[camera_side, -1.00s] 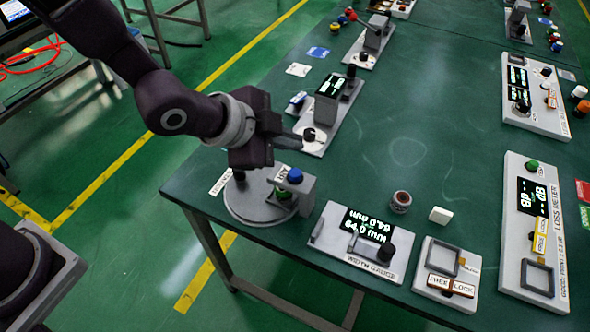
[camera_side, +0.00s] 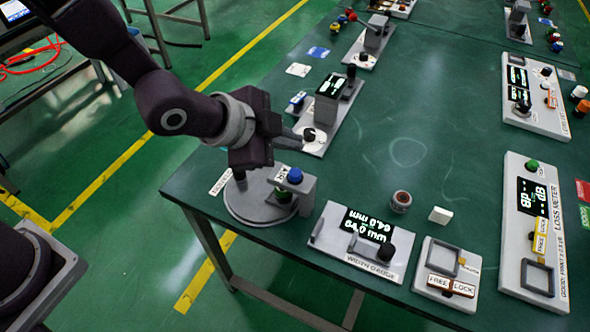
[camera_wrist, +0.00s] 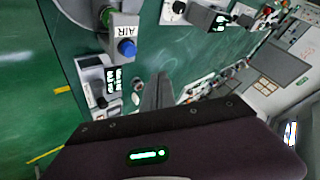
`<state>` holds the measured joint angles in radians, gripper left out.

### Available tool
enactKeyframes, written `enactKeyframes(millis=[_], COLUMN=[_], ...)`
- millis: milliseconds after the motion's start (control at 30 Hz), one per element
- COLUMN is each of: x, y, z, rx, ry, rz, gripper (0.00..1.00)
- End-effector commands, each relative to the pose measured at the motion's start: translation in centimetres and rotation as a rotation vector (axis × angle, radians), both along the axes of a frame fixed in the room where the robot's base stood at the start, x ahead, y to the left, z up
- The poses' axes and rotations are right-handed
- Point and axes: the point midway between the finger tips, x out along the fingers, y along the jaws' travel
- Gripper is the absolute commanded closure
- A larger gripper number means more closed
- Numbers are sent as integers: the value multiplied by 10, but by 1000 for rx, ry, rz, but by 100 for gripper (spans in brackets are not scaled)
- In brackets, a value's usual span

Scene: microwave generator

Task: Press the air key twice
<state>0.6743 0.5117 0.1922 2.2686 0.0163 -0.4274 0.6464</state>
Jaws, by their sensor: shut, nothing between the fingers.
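The air key is a blue round button (camera_side: 295,175) on a grey block beside a white AIR label (camera_side: 281,175), on a round grey base (camera_side: 240,206) near the table's front left edge. A green part sits under the block. My gripper (camera_side: 297,137) is shut and empty, just above and behind the key in the side view, apart from it. In the wrist view the blue button (camera_wrist: 127,48) and AIR label (camera_wrist: 126,30) lie left of and above my gripper's fingertips (camera_wrist: 159,78). The button shows raised.
A width gauge (camera_side: 322,240) reading 64.0 mm stands right of the base. A small round pot (camera_side: 401,201), a white block (camera_side: 440,215), a FREE/LOCK panel (camera_side: 430,256) and a loss meter (camera_side: 515,220) lie further right. The middle of the table is clear.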

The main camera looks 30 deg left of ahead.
Motion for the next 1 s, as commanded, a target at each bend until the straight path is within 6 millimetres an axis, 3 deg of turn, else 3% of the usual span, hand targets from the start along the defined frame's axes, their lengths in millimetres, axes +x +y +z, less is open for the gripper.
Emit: enactKeyframes(millis=[833,1000], x=[0,1], y=[0,-1], z=[1,32], rx=[-1,-3], ry=[0,-6], rz=[-1,-1], gripper=[100,100])
